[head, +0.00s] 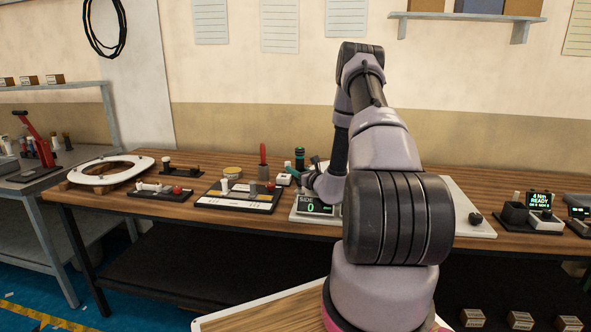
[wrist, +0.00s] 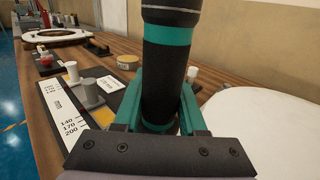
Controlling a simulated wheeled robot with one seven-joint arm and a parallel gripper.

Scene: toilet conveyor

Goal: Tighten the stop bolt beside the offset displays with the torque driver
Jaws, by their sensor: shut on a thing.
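My gripper (wrist: 162,122) is shut on the torque driver (wrist: 168,60), a black cylinder with teal bands, standing roughly upright between its teal fingers in the wrist view. In the head view the driver's top (head: 300,155) rises above the bench, left of my arm, and my gripper (head: 298,174) is around its lower part. An offset display (head: 314,204) reads a green 0 at the front of a pale plate (head: 476,227). My arm hides much of that plate. I cannot make out the stop bolt, and the driver's tip is hidden.
A white toilet seat (head: 110,170) lies at the bench's left. Dark trays of small parts (head: 238,198) stand between it and the plate. A small display (head: 540,200) at right reads 4 Nm READY, near a black holder (head: 514,214). The wooden bench (head: 150,208) has some bare surface at front.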

